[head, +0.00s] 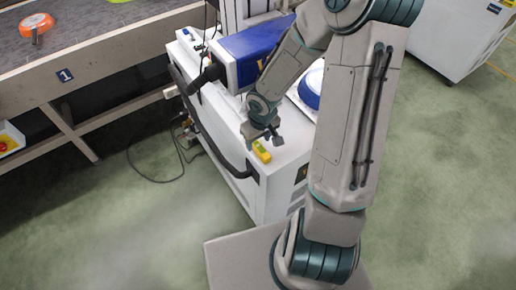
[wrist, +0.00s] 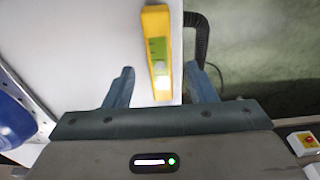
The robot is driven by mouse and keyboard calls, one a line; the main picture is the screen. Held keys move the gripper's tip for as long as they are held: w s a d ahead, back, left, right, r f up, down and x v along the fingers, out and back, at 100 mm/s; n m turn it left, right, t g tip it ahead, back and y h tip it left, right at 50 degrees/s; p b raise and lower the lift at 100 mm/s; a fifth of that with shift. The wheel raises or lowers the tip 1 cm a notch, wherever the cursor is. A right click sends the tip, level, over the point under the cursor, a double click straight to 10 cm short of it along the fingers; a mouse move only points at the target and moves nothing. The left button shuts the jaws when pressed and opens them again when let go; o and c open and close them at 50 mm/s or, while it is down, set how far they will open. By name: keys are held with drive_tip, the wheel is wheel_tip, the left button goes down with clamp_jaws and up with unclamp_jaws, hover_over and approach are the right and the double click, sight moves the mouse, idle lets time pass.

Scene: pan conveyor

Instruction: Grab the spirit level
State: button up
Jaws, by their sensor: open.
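The spirit level (head: 261,151) is a small yellow bar lying on the near corner of a white cabinet top. It also shows in the wrist view (wrist: 156,48), with a green window and a bright glare at its lower end. My gripper (head: 266,132) is just above it. In the wrist view my gripper (wrist: 161,80) is open, with one finger on each side of the level's lower end. The fingers look apart from the level. I cannot tell the height between them.
The white cabinet (head: 279,180) has a black handle rail (head: 215,145) along its side, close to the level. A blue and white round object (head: 309,92) and a blue machine (head: 250,48) stand on top. A conveyor (head: 95,45) with an orange pan (head: 37,25) is at left.

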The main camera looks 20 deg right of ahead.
wheel_tip(320, 180, down, 2)
drive_tip(key=shift+w+f+b, duration=0.15)
drive_tip(key=shift+f+b, duration=0.05)
drive_tip(key=shift+b, duration=0.1)
clamp_jaws()
drive_tip(key=shift+r, duration=0.1)
